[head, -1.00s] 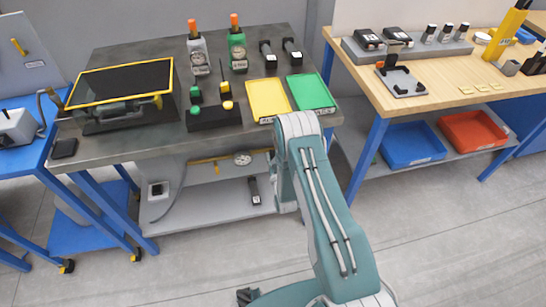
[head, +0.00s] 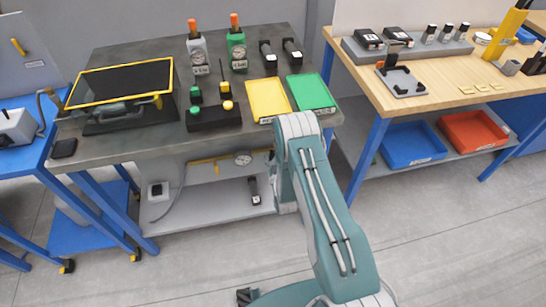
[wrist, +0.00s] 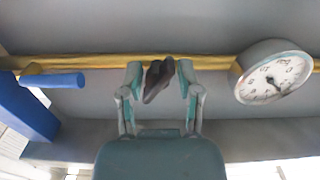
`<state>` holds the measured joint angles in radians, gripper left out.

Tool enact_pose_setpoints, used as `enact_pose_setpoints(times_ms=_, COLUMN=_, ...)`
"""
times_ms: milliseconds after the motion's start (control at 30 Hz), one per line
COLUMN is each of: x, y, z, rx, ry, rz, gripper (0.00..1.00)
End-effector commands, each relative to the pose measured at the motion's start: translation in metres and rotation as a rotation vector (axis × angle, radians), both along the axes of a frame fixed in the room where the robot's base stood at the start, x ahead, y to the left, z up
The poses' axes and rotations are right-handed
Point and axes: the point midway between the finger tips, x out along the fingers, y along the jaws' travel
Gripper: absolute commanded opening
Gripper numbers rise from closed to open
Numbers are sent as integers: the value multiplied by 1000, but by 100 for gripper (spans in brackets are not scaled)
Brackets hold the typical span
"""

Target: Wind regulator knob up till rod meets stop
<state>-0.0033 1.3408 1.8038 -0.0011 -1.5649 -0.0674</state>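In the wrist view a dark, wing-shaped knob (wrist: 157,80) sits on a yellow pipe (wrist: 105,63); I take it as the regulator knob. My gripper (wrist: 160,77) has one finger on each side of it. The fingers are apart and narrow gaps seem to show beside the knob; contact is not clear. A round white gauge (wrist: 274,78) with a dark needle is on the pipe to the right; it also shows under the bench in the head view (head: 243,159). My arm hides the gripper in the head view. I cannot make out the rod or its stop.
A blue part with a rod-like handle (wrist: 52,81) juts in left of my gripper. Above the pipe area is the grey bench (head: 130,146), with yellow (head: 268,98) and green (head: 311,92) trays.

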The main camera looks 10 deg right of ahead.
Motion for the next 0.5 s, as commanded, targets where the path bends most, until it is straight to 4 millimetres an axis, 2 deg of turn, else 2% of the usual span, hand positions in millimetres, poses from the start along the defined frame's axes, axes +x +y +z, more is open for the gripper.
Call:
enact_pose_setpoints(times_ms=367, x=0, y=-1, z=3, rx=0, ry=-7, rz=-4, gripper=68)
enact_pose_setpoints(times_ms=500, x=-10, y=-1, z=2, rx=0, ry=-5, rz=-4, gripper=68)
